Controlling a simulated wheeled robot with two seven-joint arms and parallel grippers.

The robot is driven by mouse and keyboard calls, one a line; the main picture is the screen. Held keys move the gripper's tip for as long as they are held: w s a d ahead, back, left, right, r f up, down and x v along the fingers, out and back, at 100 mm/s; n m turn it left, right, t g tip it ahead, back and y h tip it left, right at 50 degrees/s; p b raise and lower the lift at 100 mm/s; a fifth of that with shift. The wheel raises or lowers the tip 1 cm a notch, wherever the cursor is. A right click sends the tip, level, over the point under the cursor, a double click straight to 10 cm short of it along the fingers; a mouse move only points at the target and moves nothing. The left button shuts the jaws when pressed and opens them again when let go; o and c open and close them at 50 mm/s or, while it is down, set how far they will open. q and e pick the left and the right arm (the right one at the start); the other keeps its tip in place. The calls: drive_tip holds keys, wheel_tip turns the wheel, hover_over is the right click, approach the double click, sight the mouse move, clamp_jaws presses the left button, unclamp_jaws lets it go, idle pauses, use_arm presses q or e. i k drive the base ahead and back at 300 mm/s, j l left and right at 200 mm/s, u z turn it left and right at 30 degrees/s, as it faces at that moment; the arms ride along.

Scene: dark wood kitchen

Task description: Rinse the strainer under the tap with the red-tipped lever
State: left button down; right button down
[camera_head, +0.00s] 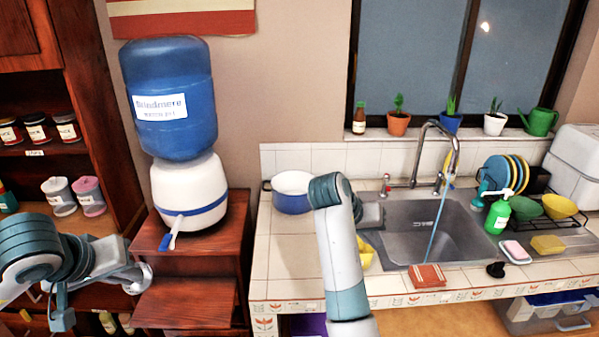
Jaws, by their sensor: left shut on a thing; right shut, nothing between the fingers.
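The tap (457,150) arches over the grey metal sink (398,240), and a thin blue stream of water (437,222) falls from it into the basin. The red-tipped lever (386,184) stands at the back of the counter, left of the tap's base. My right gripper (372,212) is shut and empty at the sink's left edge, in front of the lever. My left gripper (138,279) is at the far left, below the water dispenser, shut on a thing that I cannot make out. I cannot pick out the strainer with certainty.
A blue pot (292,196) stands left of my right arm. A yellow item (364,254) is partly hidden behind that arm. A green soap bottle (497,215), bowls on a rack (558,227) and sponges stand right of the sink. The water dispenser (190,190) stands on a wooden stand.

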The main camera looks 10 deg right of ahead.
sight(387, 177)
drive_tip(key=i+l, duration=0.15)
drive_tip(key=i, duration=0.5)
drive_tip(key=i+l, duration=0.15)
drive_tip(key=i, duration=0.5)
